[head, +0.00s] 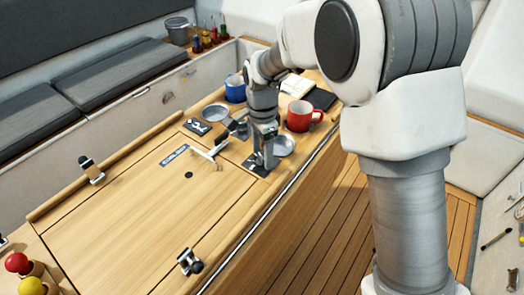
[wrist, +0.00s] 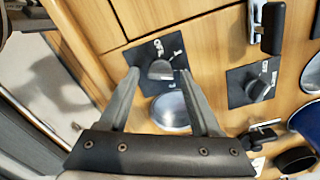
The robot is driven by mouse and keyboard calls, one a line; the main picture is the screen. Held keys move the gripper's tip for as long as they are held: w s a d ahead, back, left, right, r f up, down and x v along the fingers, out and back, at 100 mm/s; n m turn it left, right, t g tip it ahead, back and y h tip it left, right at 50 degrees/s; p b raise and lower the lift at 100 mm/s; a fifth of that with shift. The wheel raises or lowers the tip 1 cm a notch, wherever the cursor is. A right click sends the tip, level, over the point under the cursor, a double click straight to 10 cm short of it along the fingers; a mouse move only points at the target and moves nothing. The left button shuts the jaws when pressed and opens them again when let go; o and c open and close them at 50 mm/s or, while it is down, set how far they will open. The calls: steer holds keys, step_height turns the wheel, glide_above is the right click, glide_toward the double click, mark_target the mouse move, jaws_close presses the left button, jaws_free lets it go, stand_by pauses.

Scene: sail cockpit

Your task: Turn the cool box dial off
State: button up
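Two dark square panels, each with a grey dial, are set in the wooden table top. One panel (head: 254,172) is under my gripper; in the wrist view its dial (wrist: 160,70) sits between my fingertips. White marks are beside this dial, too small to read surely. The other panel (head: 197,127) lies farther back; its dial (wrist: 260,88) is at the right of the wrist view. I cannot tell from lettering which belongs to the cool box. My gripper (wrist: 159,73) is open, one finger on each side of the nearer dial; contact cannot be told.
A round metal dish (head: 284,145), a red mug (head: 302,116) and a blue mug (head: 235,88) are nearby.

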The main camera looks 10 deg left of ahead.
jaws_close()
steer(key=shift+n, duration=0.3)
steer(key=n, duration=0.4)
steer(key=shift+n, duration=0.3)
steer(key=n, duration=0.5)
steer(key=shift+a+p, duration=0.15)
steer(key=shift+p, duration=0.2)
steer(key=n, duration=0.4)
steer(key=shift+n, duration=0.4)
steer(key=shift+a+n+p, duration=0.1)
steer(key=shift+n+p, duration=0.5)
steer(key=shift+n, duration=1.9)
